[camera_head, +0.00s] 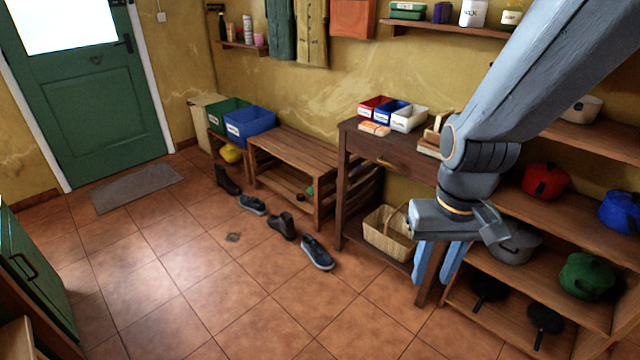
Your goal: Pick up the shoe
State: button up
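Several shoes stand in a loose row on the tiled floor in front of the wooden bench. The nearest is a dark blue sneaker (318,253) with a pale sole. Behind it are a brown shoe (282,226), a smaller blue-grey sneaker (252,204) and a dark boot (227,179). The view does not tell which one the task means. My gripper (436,276) hangs to the right of the shoes, in front of the dark table's leg, with its two blue fingers pointing down. The fingers are apart with nothing between them.
A slatted bench (293,148) stands behind the shoes. A dark table (366,145) with a wicker basket (388,232) below is left of my arm. Shelves with pots (545,182) are at right. The floor (190,285) at front left is clear.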

aim_at(319, 257)
jog(key=i, duration=0.35)
jog(key=u, duration=1.75)
jog(key=i, duration=2.35)
jog(key=z, duration=2.05)
